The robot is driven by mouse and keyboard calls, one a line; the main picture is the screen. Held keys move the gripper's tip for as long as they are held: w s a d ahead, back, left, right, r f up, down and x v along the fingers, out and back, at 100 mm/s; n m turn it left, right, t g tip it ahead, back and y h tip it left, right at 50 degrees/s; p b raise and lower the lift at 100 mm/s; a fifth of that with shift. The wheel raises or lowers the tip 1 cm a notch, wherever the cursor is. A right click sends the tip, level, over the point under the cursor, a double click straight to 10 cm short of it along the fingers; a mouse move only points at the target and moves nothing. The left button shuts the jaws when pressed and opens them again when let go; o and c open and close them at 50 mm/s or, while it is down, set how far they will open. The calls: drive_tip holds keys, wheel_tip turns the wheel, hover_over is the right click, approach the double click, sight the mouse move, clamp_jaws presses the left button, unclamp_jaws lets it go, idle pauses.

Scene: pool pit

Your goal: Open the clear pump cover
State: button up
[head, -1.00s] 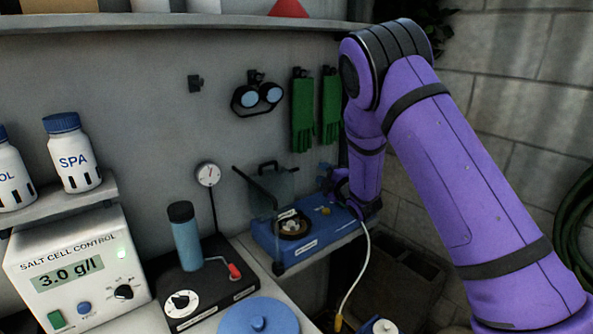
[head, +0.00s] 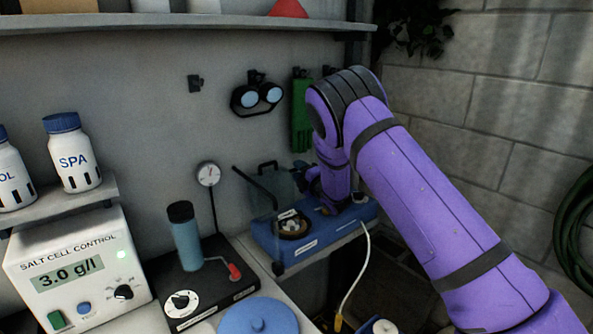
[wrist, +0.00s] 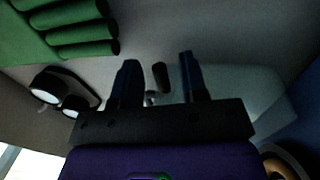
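The clear pump cover (head: 284,188) is a see-through panel with a dark handle (head: 266,165). It stands up at the back of the blue pump unit (head: 318,232), whose round brown and metal part (head: 293,226) shows. In the wrist view the cover (wrist: 245,88) is a pale sheet at right. My gripper (wrist: 160,72) is open, its two dark fingers apart. A short dark piece, likely the handle, shows between them with a gap on each side; I cannot tell its depth. In the head view my gripper (head: 306,173) is right of the cover, partly hidden by my arm.
Goggles (head: 257,98) and green gloves (head: 302,112) hang on the wall above. A dark bar (head: 256,187) and a gauge (head: 208,174) stand left of the cover. A pale hose (head: 362,270) runs down in front. A black unit with a blue cylinder (head: 185,238) is at left.

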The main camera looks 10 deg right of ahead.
drive_tip(key=shift+w+a+r, duration=0.1)
drive_tip(key=shift+w+a, duration=0.25)
drive_tip(key=shift+w, duration=0.25)
clamp_jaws()
drive_tip(key=shift+r+v, duration=0.15)
drive_tip(key=shift+v, duration=0.55)
drive_tip(key=shift+r+v, duration=0.15)
drive_tip(key=shift+v, duration=0.55)
unclamp_jaws()
drive_tip(key=shift+s, duration=0.15)
drive_tip(key=v, duration=1)
drive_tip(key=shift+s+d, duration=0.2)
drive_tip(key=shift+s, duration=0.05)
